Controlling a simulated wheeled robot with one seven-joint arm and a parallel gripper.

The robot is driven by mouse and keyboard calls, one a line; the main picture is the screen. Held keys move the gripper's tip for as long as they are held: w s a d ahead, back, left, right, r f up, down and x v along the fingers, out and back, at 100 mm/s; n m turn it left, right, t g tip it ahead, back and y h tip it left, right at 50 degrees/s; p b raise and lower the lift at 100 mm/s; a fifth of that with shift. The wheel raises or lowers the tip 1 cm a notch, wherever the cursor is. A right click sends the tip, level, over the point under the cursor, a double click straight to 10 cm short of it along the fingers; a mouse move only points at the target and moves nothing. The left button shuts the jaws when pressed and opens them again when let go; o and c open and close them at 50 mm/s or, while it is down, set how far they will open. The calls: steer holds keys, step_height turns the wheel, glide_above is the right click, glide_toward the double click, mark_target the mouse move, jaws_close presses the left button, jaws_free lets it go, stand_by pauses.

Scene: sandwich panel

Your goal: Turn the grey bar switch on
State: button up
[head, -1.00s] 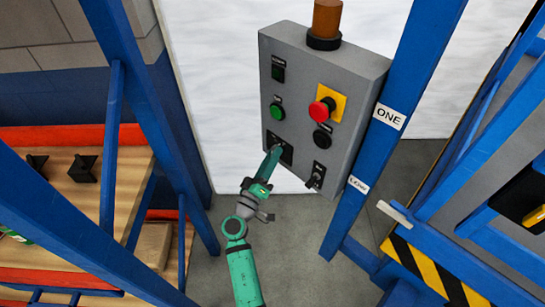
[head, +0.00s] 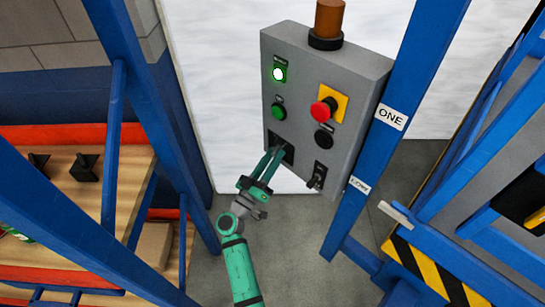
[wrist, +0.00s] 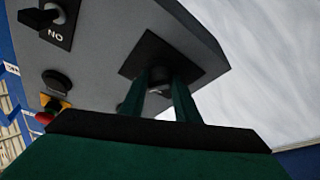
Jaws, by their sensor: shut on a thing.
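The grey bar switch (wrist: 158,76) sits on a black square plate (wrist: 190,60) at the lower left of the grey control box (head: 300,90). In the wrist view its dark, shaded bar shows between my two green fingers. My gripper (head: 278,151) is shut on it, reaching up from below. In the head view the fingers and shadow hide most of the bar. A lamp (head: 278,73) at the box's upper left glows bright white-green.
A red mushroom button (head: 322,110) on yellow, a green button (head: 278,112), a black button (head: 323,138) and another black switch (head: 318,175) share the panel. Blue posts (head: 395,125) flank the box; a wooden shelf (head: 125,180) stands left.

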steer(key=shift+d+f, duration=0.15)
steer(key=shift+f, duration=0.05)
steer(key=o, duration=1)
steer(key=shift+o, duration=0.2)
steer(key=shift+r, duration=0.1)
steer(key=v, duration=1.1)
steer(key=shift+r, duration=0.1)
